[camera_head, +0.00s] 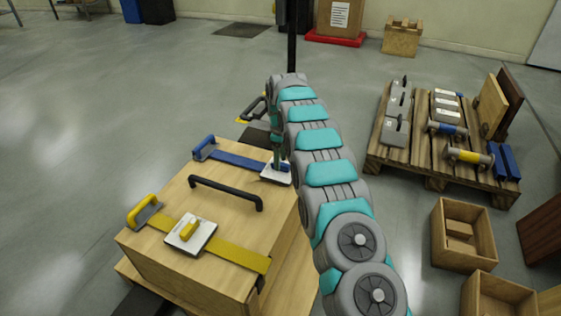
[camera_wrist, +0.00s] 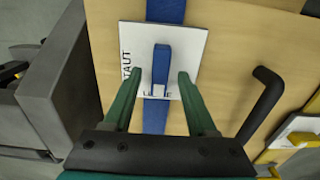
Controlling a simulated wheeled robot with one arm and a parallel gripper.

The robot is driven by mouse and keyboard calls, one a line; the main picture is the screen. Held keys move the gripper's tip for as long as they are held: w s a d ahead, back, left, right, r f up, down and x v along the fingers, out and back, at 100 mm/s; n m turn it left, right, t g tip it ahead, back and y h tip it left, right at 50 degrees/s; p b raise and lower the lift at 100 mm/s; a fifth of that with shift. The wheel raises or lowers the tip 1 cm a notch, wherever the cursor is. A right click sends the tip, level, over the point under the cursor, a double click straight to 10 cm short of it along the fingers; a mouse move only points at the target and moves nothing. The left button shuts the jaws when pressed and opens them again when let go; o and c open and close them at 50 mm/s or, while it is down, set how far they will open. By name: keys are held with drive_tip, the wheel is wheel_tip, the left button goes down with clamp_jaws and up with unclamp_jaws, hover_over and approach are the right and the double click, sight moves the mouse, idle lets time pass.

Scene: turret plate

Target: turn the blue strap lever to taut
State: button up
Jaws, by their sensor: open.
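The blue lever (camera_wrist: 161,62) stands on a white plate (camera_wrist: 191,42) marked TAUT at its left and a partly hidden word, likely LOOSE, at its bottom edge. The lever lies along the blue strap (camera_wrist: 168,10), its lower end toward the bottom word. My gripper (camera_wrist: 157,75) is open, its two green fingers on either side of the lever with a gap at each side. In the head view my gripper (camera_head: 277,160) is over the white plate (camera_head: 275,177) at the end of the blue strap (camera_head: 238,160), hiding the lever.
A black handle (camera_head: 226,192) arches over the wooden box (camera_head: 180,267) between the two straps. A yellow strap (camera_head: 240,255) with a yellow lever (camera_head: 190,230) is nearer. A pallet (camera_head: 430,165) with weights and open wooden boxes (camera_head: 463,235) stand to the right. The floor at left is clear.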

drive_tip(key=shift+f, duration=0.65)
drive_tip(key=shift+c, duration=0.4)
clamp_jaws()
